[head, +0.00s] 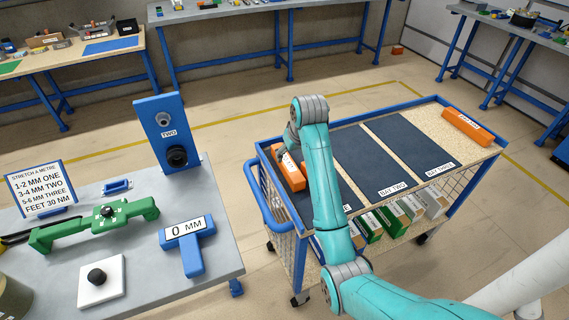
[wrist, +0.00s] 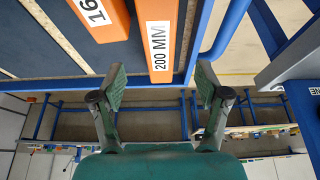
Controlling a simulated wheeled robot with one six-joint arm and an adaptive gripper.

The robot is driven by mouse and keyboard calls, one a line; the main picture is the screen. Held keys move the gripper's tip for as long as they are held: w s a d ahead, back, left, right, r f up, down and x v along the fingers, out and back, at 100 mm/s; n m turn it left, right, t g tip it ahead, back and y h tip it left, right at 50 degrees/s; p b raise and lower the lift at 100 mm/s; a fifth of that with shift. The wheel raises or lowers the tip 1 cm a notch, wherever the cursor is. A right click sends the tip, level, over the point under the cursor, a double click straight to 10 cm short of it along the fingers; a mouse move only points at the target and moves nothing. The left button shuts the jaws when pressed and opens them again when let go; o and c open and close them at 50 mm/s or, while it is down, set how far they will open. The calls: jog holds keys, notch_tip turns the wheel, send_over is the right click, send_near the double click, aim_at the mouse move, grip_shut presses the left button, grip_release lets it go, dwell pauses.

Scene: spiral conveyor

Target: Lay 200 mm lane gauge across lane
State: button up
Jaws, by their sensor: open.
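The 200 mm lane gauge (wrist: 158,30) is an orange bar with a white "200 MM" label, lying on the cart in the wrist view. A second orange bar (wrist: 107,27), its label cut off at "16", lies to its left. My gripper (wrist: 161,80) is open and empty, its fingers on either side of the near end of the 200 mm bar, apart from it. In the head view my arm partly hides the orange bars (head: 291,174) at the cart's left end, and the fingers are mostly hidden. No conveyor lane is recognisable in either view.
The blue-framed cart (head: 449,100) has dark bay mats (head: 362,160), another orange bar (head: 468,127) at the far right and boxes below. The left bench (head: 225,235) carries a green tool (head: 95,225), a blue stand (head: 168,135) and a "0 MM" display (head: 187,240). Floor behind the cart is clear.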

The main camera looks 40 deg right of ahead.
aim_at(287, 162)
jog(key=shift+w+x, duration=0.15)
jog(key=shift+x, duration=1.95)
jog(key=shift+w+x, duration=0.15)
jog(key=shift+x, duration=2)
jog(key=shift+d+r, duration=0.1)
jog(key=shift+r, duration=0.05)
jog(key=c, duration=1.4)
notch_tip(287, 162, up, 10)
jog(key=shift+f, duration=0.2)
jog(key=shift+r, duration=0.25)
jog(key=shift+s, duration=0.1)
